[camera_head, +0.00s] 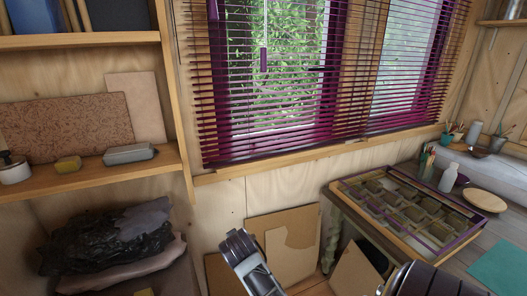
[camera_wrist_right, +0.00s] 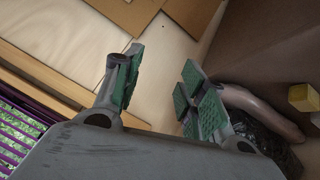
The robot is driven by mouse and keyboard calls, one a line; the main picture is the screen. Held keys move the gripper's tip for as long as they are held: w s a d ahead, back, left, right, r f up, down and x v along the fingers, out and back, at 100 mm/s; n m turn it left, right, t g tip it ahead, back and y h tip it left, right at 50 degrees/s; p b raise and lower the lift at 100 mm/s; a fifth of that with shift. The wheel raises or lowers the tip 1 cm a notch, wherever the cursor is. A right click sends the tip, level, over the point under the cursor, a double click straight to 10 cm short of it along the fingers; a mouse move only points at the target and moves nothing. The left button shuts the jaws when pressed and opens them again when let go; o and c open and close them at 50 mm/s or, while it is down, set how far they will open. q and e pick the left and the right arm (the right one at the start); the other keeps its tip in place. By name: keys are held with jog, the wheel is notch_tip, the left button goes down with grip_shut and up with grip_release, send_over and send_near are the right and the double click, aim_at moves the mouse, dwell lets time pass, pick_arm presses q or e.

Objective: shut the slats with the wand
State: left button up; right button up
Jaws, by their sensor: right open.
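The blind (camera_head: 300,100) with its thin purple and brown slats hangs over the window in the head view. Its slats are open, with leaves showing between them. A short purple piece (camera_head: 264,59) hangs on a thin pale line in front of the left pane; I cannot tell whether it is the wand. My right gripper (camera_head: 243,246) is low in the head view, below the blind and well apart from it. In the right wrist view its green-padded fingers (camera_wrist_right: 165,80) are spread with nothing between them. My left gripper is not in view.
A wooden shelf (camera_head: 95,172) stands at left. Below it lies a black plastic bag (camera_head: 115,240). Panels (camera_head: 292,245) lean on the wall under the window. A workbench at right holds a framed tray (camera_head: 365,213), a white bottle (camera_head: 448,178) and a round wooden disc (camera_head: 484,200).

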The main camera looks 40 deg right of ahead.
jog(key=w+d+r+m+t+h, duration=0.1)
jog(key=w+d+r+m+h, duration=0.2)
jog(key=r, duration=0.4)
jog(key=w+d+r+h, duration=0.1)
jog(key=w+d+r, duration=0.2)
jog(key=w+r, duration=0.3)
jog(key=m+g+h, duration=0.2)
jog(key=m+h, duration=0.6)
jog(key=m, duration=0.1)
send_near(262, 61)
jog(key=v, duration=0.3)
jog(key=shift+d+f, duration=0.15)
jog(key=shift+f, duration=0.1)
jog(key=shift+d, duration=0.15)
jog(key=p+x, duration=0.1)
jog(key=x, duration=0.4)
jog(key=p+x, duration=0.2)
jog(key=x, duration=0.4)
jog(key=shift+w+d+r+p, duration=0.2)
jog(key=shift+w+d+p, duration=0.05)
jog(key=shift+p, duration=0.05)
jog(key=shift+x, duration=1)
